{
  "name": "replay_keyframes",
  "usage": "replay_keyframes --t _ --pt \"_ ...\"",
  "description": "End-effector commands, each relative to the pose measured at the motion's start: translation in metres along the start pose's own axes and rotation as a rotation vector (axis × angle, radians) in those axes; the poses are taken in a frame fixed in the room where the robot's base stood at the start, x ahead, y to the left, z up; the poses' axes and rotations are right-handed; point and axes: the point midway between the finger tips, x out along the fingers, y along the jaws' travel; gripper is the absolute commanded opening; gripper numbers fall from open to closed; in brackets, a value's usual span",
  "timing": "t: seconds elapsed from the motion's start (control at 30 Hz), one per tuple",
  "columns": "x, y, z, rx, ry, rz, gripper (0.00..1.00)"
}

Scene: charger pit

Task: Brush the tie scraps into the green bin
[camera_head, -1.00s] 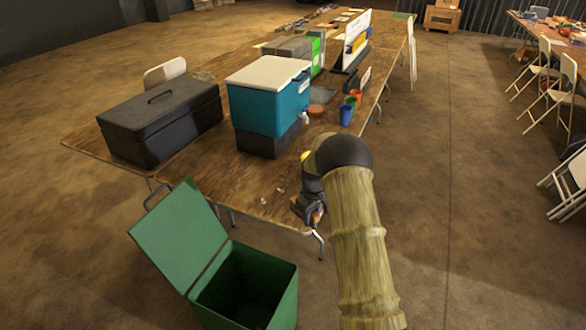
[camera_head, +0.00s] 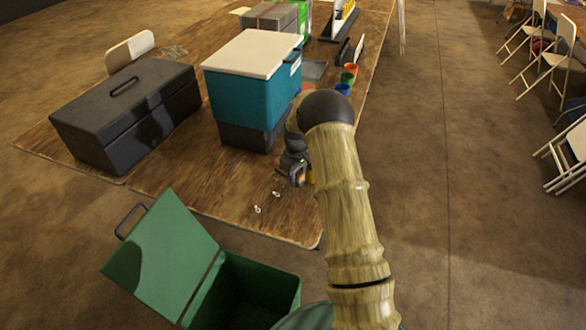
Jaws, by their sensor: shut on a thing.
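Small whitish tie scraps lie on the brown wooden table near its front edge, one (camera_head: 257,209) closer to the edge and one (camera_head: 277,194) a little behind and to the right. The green bin (camera_head: 262,292) stands on the floor below the table's front edge with its lid (camera_head: 165,252) swung open to the left. My gripper (camera_head: 297,181) is low over the table's right front part, to the right of the scraps. It is shut on a small brownish thing, mostly hidden, too small to identify. My arm hides part of the table's right edge.
A teal cooler (camera_head: 252,88) with a white lid stands behind the scraps. A black toolbox (camera_head: 128,112) is at the left. Several coloured cups (camera_head: 347,80) stand behind my arm. The table front (camera_head: 215,185) around the scraps is clear.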

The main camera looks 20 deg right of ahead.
Motion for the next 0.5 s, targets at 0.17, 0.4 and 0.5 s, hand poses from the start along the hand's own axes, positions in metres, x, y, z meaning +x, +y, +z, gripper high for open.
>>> replay_keyframes --t 0.17,0.4,0.5 --pt "-0.0003 -0.0036 -0.0027 -0.007 0.0 0.0 0.02" --pt "0.0027 -0.003 -0.0019 -0.005 0.0 0.0 0.02" --pt "0.009 -0.0026 -0.001 -0.003 0.0 0.0 0.02"
